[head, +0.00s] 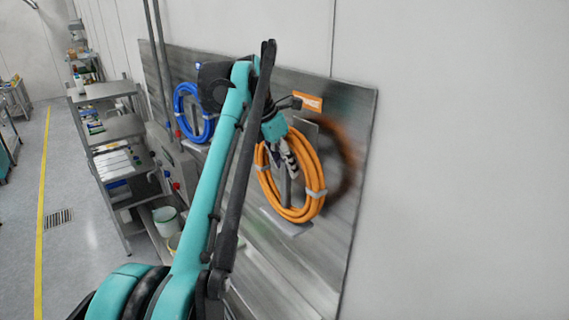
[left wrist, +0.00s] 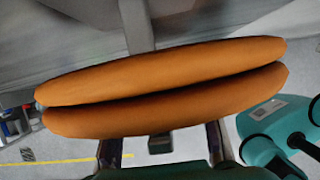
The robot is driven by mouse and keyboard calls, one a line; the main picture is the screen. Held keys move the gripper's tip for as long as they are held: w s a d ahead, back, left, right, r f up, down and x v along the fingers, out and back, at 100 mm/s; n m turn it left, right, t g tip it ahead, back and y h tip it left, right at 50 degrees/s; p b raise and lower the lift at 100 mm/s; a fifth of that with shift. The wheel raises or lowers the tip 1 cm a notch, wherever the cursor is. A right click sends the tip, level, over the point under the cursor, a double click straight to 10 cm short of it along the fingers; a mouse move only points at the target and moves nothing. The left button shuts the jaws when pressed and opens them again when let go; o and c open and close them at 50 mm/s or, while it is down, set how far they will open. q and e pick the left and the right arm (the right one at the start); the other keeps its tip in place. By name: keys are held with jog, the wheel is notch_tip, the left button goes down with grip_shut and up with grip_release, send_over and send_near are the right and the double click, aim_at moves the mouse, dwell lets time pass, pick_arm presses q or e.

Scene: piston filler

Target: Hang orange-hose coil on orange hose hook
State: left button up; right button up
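The orange-hose coil (head: 312,190), bound with grey ties, is upright in front of the grey wall panel, below an orange label (head: 307,101). My left gripper (head: 290,168) is at the coil's upper left, its fingers overlapping the coil's opening. In the left wrist view the orange hose (left wrist: 160,82) crosses close in front as two thick bands. The two fingers (left wrist: 165,145) stand apart, and their tips are hidden behind the lower band. No hose is seen squeezed between them. The orange hook is not clearly visible, so I cannot tell whether the coil rests on it. My right gripper is out of view.
A blue hose coil (head: 193,112) hangs on the panel (head: 352,112) to the left. A shelf rack (head: 112,127) and a white bucket (head: 165,220) stand left of the panel. The wall at the right is bare. A yellow line (head: 43,190) marks open floor.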

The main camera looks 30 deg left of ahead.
pick_arm(q)
jog(key=v, duration=0.7)
jog(key=shift+f, duration=0.1)
jog(key=shift+r, duration=0.3)
jog(key=shift+s, duration=0.1)
